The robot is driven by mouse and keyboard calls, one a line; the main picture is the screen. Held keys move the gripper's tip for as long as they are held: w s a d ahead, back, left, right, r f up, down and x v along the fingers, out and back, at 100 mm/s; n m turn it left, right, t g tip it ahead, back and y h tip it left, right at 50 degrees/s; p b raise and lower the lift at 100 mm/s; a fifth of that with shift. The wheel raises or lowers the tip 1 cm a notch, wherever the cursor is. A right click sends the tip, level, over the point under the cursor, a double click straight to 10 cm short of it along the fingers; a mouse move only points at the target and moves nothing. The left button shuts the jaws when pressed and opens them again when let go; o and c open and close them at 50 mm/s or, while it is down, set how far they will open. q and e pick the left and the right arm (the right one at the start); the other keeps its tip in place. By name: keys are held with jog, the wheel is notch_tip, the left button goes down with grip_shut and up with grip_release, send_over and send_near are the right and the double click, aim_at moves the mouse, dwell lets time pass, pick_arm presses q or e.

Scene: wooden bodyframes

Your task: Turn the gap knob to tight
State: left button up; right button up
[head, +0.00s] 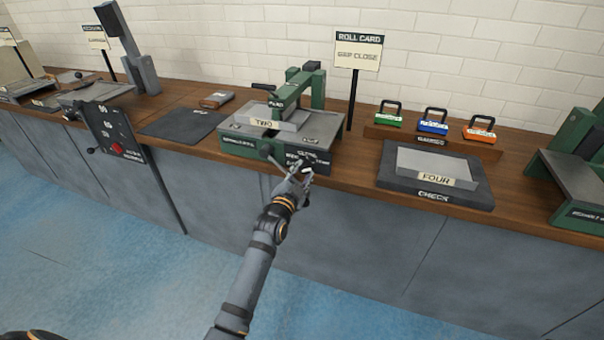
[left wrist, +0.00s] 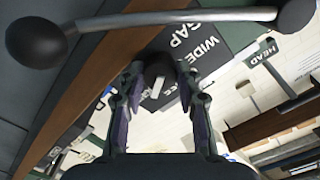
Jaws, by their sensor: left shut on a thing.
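The gap knob (left wrist: 160,68) is dark with a white pointer mark and sits between the fingertips of my left gripper (left wrist: 163,84) in the left wrist view. A dark label panel (left wrist: 205,45) beside it reads "WIDE" and "GAP"; another word is partly hidden by a finger. In the head view my left gripper (head: 302,176) is at the front right of the green roller machine (head: 245,147), shut on the knob, which it mostly hides. A plate marked "TWO" (head: 264,123) lies on the machine. My right gripper is not in view.
A crank bar with ball ends (left wrist: 165,18) crosses close by in the left wrist view. A roll card (head: 357,52) reads "GAP CLOSE". To the right are a check pad (head: 420,194) with a plate marked "FOUR" (head: 437,165) and colored gauges (head: 432,126).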

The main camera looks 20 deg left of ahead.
pick_arm(q)
jog(key=shift+f, duration=0.1)
jog(key=o, duration=1.1)
jog(key=shift+o, duration=0.3)
jog(key=shift+s, duration=0.1)
jog(key=s, duration=1.2)
jog(key=shift+a, duration=0.15)
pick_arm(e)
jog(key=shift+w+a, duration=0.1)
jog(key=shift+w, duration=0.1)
pick_arm(q)
jog(key=shift+w, duration=0.1)
